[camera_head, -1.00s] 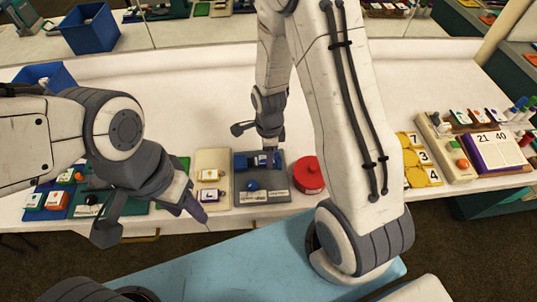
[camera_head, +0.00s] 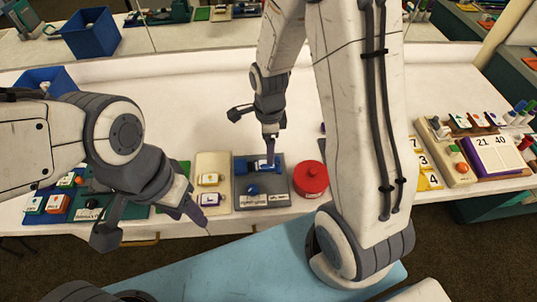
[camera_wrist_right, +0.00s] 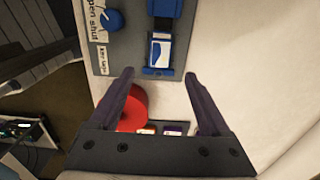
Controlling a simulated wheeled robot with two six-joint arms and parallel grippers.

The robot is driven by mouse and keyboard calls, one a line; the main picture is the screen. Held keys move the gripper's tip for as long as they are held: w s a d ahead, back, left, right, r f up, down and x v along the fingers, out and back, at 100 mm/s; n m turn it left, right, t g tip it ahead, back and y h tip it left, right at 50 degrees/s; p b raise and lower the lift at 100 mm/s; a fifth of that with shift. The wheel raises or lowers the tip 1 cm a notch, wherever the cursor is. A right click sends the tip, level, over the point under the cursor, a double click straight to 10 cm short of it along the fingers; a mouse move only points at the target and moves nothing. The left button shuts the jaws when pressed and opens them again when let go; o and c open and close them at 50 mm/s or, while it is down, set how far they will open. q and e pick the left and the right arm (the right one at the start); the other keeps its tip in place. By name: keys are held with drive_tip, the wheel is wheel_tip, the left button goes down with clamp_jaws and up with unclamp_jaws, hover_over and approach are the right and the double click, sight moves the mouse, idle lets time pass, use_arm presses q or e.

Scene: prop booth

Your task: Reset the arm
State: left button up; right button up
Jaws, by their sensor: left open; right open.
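My right gripper (camera_head: 270,150) is open above the far edge of a grey board (camera_head: 242,204). In the right wrist view its two dark fingers (camera_wrist_right: 158,77) stand apart with nothing held between them. The board carries a blue latch-like part (camera_head: 262,168) and a blue knob (camera_head: 252,190); the latch also shows in the wrist view (camera_wrist_right: 161,50), ahead of the fingers and apart from them. My left gripper (camera_head: 195,207) is open and empty by the table's front edge, partly hidden by its own wrist.
A red round lidded container (camera_head: 311,181) stands just right of the board. A cream board (camera_head: 212,165) lies to its left. A blue bin (camera_head: 45,77) is at the far left. A calendar-like board (camera_head: 490,150) stands at the right. The white table (camera_head: 180,95) is clear behind them.

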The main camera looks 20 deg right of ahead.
wheel_tip(320, 180, up, 4)
drive_tip(key=shift+f, duration=0.1)
idle(0.4)
drive_tip(key=s+a+r+n, duration=0.3)
drive_tip(key=s+n, duration=0.3)
drive_tip(key=n, duration=0.3)
drive_tip(key=s+a+r+n, duration=0.4)
drive_tip(key=s+a+n, duration=0.1)
drive_tip(key=n, duration=0.5)
drive_tip(key=s+a+r+n+y, duration=0.1)
drive_tip(key=s+a+r+n, duration=0.2)
drive_tip(key=s+n, duration=0.4)
drive_tip(key=a+n, duration=0.1)
drive_tip(key=n, duration=0.1)
drive_tip(key=shift+a+r+n, duration=0.15)
drive_tip(key=shift+a+n, duration=0.15)
drive_tip(key=shift+d, duration=0.1)
